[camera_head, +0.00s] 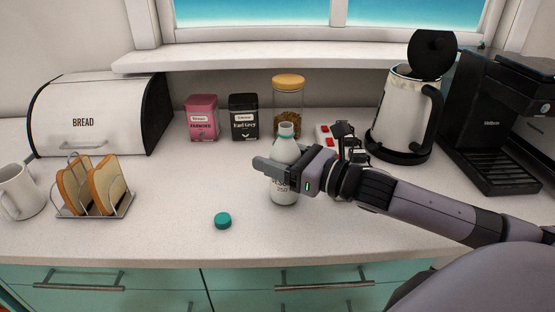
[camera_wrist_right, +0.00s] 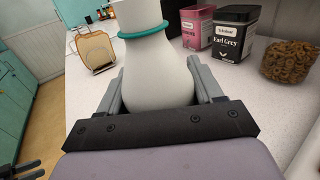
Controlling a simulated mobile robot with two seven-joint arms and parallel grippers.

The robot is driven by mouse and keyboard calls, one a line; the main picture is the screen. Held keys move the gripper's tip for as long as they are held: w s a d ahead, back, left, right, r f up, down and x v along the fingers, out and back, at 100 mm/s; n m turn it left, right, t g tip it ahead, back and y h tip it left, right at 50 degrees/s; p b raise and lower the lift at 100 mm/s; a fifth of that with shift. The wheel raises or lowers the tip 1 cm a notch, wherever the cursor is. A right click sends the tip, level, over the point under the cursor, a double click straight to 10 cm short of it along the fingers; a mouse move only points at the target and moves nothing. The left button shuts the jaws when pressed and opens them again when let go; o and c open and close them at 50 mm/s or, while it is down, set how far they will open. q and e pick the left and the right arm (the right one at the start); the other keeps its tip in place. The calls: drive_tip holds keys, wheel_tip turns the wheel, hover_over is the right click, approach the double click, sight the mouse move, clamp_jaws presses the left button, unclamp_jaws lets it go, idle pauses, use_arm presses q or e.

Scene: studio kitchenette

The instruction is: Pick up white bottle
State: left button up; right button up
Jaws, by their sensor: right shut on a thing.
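The white bottle (camera_head: 284,194) stands upright on the counter in the head view, with a teal ring at its neck and dark print low on its side. Its middle is hidden behind my right gripper (camera_head: 275,168), which is shut on it. In the right wrist view the bottle (camera_wrist_right: 158,75) fills the space between the two fingers of the right gripper (camera_wrist_right: 160,88). I cannot tell whether the bottle's base is off the counter. A teal cap (camera_head: 223,220) lies on the counter to the left of the bottle.
A toast rack (camera_head: 95,208) with bread and a white mug (camera_head: 20,190) stand at left, before the bread bin (camera_head: 95,115). Two tins and a glass jar (camera_head: 289,100) stand behind the bottle. A kettle (camera_head: 400,115) and a coffee machine (camera_head: 495,120) are at right.

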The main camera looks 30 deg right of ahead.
wheel_tip(320, 180, up, 19)
drive_tip(key=p, duration=0.5)
idle(0.6)
